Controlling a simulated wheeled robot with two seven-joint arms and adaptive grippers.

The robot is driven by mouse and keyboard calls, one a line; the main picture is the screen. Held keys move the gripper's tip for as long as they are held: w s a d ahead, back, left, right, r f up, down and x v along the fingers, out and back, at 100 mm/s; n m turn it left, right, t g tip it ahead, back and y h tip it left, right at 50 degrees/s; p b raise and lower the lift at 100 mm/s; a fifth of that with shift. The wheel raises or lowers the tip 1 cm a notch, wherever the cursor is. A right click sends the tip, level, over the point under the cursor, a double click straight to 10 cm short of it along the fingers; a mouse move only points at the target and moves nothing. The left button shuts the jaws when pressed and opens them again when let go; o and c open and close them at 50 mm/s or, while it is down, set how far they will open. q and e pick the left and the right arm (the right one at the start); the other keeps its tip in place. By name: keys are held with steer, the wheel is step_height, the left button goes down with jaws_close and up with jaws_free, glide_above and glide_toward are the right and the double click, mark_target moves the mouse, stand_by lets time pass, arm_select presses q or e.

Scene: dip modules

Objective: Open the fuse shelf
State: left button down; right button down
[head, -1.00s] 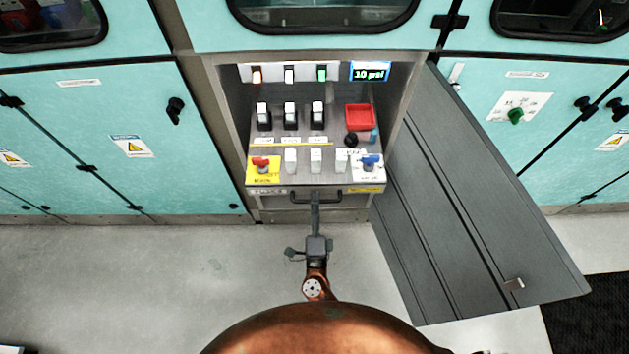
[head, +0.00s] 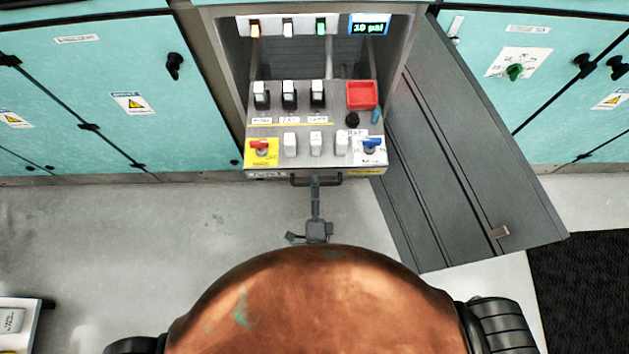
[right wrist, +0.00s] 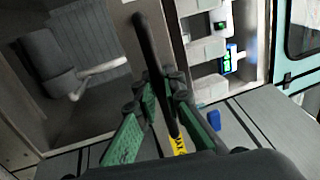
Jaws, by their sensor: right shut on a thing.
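The fuse shelf (head: 335,97) is a grey panel with fuses, switches and a red box. It stands pulled forward out of the open cabinet, with a dark gap visible behind it. Its black bar handle (head: 299,181) is on the front edge. My right gripper (head: 316,183) is at the middle of the handle. In the right wrist view, the green-padded fingers of my right gripper (right wrist: 160,85) are closed around the handle (right wrist: 147,42). My left gripper is out of view.
A grey cabinet door (head: 455,160) hangs open to the right of the shelf. Teal cabinets (head: 90,110) stand on both sides. A white surface (head: 15,335) shows at lower left. The floor (head: 200,220) in front on the left is clear.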

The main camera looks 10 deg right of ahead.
steer(key=c, duration=2.3)
jaws_free()
